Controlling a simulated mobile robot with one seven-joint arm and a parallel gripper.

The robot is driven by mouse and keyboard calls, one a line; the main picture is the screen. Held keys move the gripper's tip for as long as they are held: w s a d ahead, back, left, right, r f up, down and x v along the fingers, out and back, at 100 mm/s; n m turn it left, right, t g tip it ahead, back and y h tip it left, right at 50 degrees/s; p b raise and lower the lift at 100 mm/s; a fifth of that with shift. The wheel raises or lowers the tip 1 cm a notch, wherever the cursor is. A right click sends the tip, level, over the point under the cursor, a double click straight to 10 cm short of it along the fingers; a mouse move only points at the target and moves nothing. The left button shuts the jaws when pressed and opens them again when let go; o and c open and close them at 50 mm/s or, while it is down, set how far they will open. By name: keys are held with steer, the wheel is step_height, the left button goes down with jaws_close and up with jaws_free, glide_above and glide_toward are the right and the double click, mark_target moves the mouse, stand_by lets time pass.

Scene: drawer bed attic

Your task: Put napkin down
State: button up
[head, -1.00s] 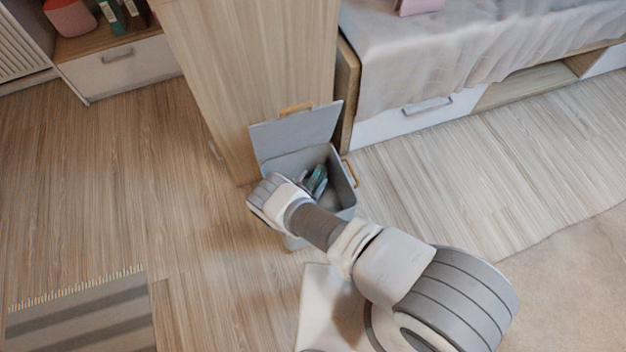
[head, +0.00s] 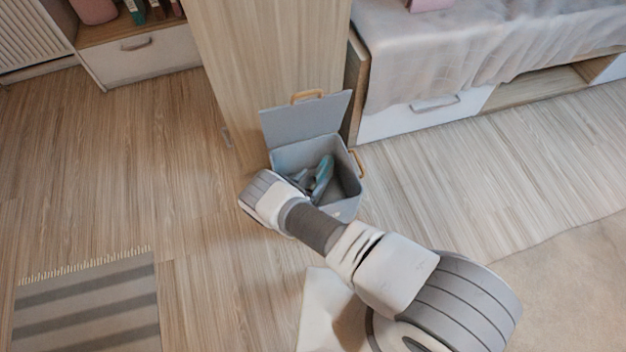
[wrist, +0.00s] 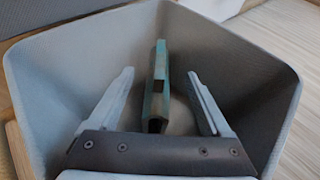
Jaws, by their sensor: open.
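A thin teal-green item (wrist: 158,90) stands on edge or leans inside an open grey bin (wrist: 50,75); it may be the napkin, but I cannot tell for sure. In the head view the teal item (head: 323,172) shows inside the bin (head: 345,205). My gripper (wrist: 161,74) is open and reaches into the bin. Its two fingers are on either side of the teal item, with a visible gap to each. I cannot tell how deep the item lies relative to the fingertips.
The bin's lid (head: 306,122) stands open against a tall wooden cabinet (head: 270,60). A bed with a drawer (head: 420,115) is at the right. A striped rug (head: 85,305) lies at the lower left. The wooden floor at left is clear.

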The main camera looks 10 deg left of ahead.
steer(key=shift+s+a+r, duration=0.1)
steer(key=shift+s, duration=0.15)
steer(key=w+d+r+m+g+h, duration=0.2)
steer(key=w+r+m, duration=0.2)
steer(key=r, duration=0.6)
steer(key=w+d+r+m+g+h, duration=0.25)
steer(key=r+m, duration=0.25)
steer(key=r, duration=0.5)
steer(key=s+d+r+m+g, duration=0.15)
steer(key=d+r+m, duration=0.25)
steer(key=r, duration=0.5)
steer(key=d+r+m+g, duration=0.3)
steer(key=d+r, duration=0.2)
steer(key=r, duration=0.3)
steer(key=s+d+r+m+g+y, duration=0.15)
steer(key=s+d+r+m, duration=0.35)
steer(key=r, duration=0.5)
steer(key=s+d+r+m+y, duration=0.3)
steer(key=s+r+m, duration=0.1)
steer(key=s+r, duration=0.45)
steer(key=s+r+m+t+y, duration=0.3)
steer(key=s+r+m, duration=0.3)
steer(key=s, duration=0.8)
steer(key=shift+s+r+m+y, duration=0.35)
steer(key=shift+r+y, duration=0.55)
steer(key=shift+r, duration=0.8)
steer(key=shift+w+r+t, duration=0.1)
steer(key=shift+r+t, duration=0.05)
steer(key=shift+t, duration=0.1)
